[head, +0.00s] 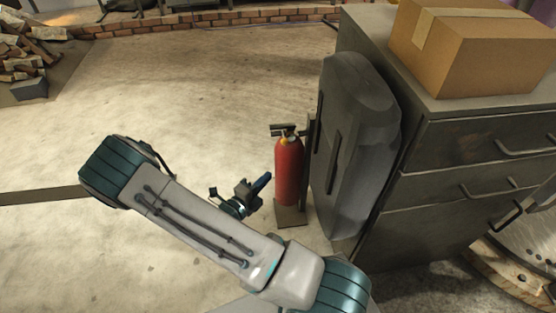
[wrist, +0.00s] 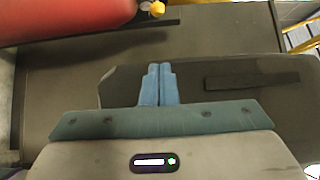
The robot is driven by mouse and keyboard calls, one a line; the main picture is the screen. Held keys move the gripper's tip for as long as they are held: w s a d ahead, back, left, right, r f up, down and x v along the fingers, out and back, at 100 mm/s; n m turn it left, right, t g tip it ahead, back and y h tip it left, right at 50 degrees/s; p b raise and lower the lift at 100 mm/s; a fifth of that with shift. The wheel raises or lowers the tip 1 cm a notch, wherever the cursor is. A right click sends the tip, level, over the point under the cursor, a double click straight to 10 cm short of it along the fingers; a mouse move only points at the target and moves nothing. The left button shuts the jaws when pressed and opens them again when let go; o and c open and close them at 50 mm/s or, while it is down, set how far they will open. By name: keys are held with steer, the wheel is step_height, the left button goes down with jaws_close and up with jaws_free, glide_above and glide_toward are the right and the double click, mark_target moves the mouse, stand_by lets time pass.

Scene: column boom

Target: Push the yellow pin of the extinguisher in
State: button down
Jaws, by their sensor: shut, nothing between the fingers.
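The red fire extinguisher (head: 289,170) stands upright on a small base beside the dark cabinet, with a black handle on top. Its yellow pin (head: 283,140) shows as a small spot below the handle. In the wrist view the red body (wrist: 70,20) fills the top left, and the yellow pin (wrist: 157,8) shows at the top edge next to a small round metal part. My gripper (wrist: 160,68) has its blue fingers shut together with nothing between them. In the head view my gripper (head: 264,180) is just left of the extinguisher's body, lower than the pin.
A dark grey case (head: 355,150) stands right of the extinguisher against a drawer cabinet (head: 480,150). A cardboard box (head: 475,45) sits on the cabinet. Stacked firewood (head: 25,45) lies at the far left.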

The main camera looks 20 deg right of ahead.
mark_target(282, 142)
steer(key=w+a+b+x, duration=0.1)
steer(key=w+b+x, duration=0.1)
steer(key=x, duration=1)
steer(key=shift+w+b, duration=0.45)
steer(key=shift+b, duration=0.1)
steer(key=shift+w+d, duration=0.1)
steer(key=shift+w+d+p, duration=0.15)
steer(key=shift+w+p, duration=0.25)
steer(key=shift+w, duration=0.15)
steer(key=shift+w+d+p, duration=0.15)
steer(key=shift+w+p, duration=0.25)
steer(key=shift+w, duration=0.15)
steer(key=shift+r, duration=0.15)
